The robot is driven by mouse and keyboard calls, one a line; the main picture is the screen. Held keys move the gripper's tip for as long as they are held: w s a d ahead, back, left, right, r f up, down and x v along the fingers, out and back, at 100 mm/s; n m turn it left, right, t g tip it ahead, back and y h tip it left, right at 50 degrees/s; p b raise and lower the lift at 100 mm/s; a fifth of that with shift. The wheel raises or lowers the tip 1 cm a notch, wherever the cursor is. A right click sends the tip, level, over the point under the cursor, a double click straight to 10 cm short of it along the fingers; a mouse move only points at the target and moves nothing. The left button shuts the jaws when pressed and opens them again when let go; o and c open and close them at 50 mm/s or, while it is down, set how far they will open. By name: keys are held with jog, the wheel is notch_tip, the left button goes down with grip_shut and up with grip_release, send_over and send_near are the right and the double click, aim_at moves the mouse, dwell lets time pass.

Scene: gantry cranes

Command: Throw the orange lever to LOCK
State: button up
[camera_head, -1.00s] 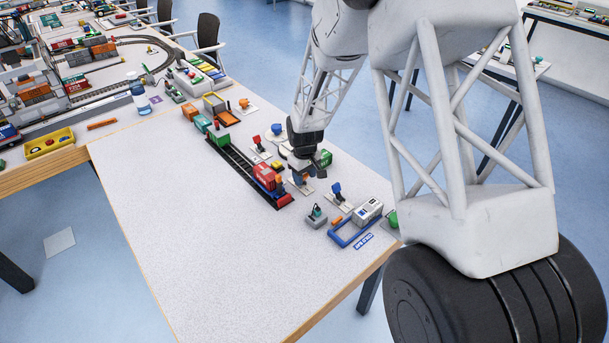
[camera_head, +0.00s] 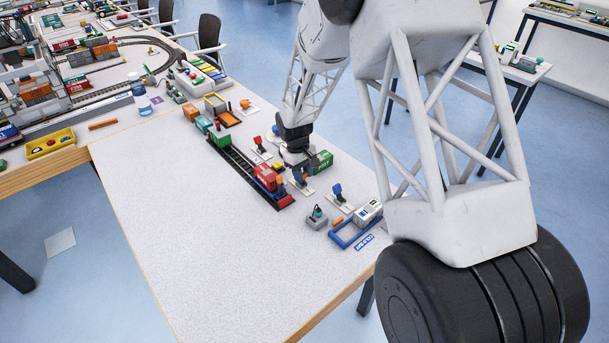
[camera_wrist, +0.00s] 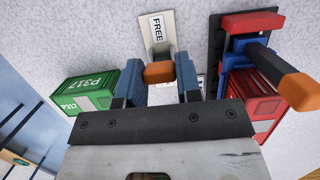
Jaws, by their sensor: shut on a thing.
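In the wrist view the orange lever (camera_wrist: 159,73) shows as an orange knob between the two blue fingers of my gripper (camera_wrist: 159,84), which is shut on it. The lever rises from a pale base plate (camera_wrist: 147,38). In the head view my gripper (camera_head: 302,171) is low over this plate (camera_head: 304,188), beside the red container. The lever itself is mostly hidden there.
A green container (camera_wrist: 82,97) stands left in the wrist view. A red container (camera_wrist: 262,88) on a dark track, with a blue, orange-tipped part (camera_wrist: 297,90), stands close right. Blue-handled (camera_head: 338,192) and red-handled (camera_head: 259,142) levers flank the spot. The table's left half (camera_head: 190,230) is clear.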

jog(key=g+h, duration=0.1)
jog(key=w+a+g+h, duration=0.1)
jog(key=shift+w+a+f+g+h, duration=0.1)
jog(key=shift+w+a+g+h, duration=0.15)
jog(key=shift+g+h, duration=0.15)
jog(key=shift+w+a+f+g+h, duration=0.15)
jog(key=shift+w+a+g+h, duration=0.1)
jog(key=shift+g+h, duration=0.35)
jog(key=shift+w+a+f+g+h, duration=0.1)
jog(key=shift+w+a+g+h, duration=0.15)
jog(key=shift+g+h, duration=0.35)
jog(key=o, duration=0.9)
jog(key=shift+v, duration=3.9)
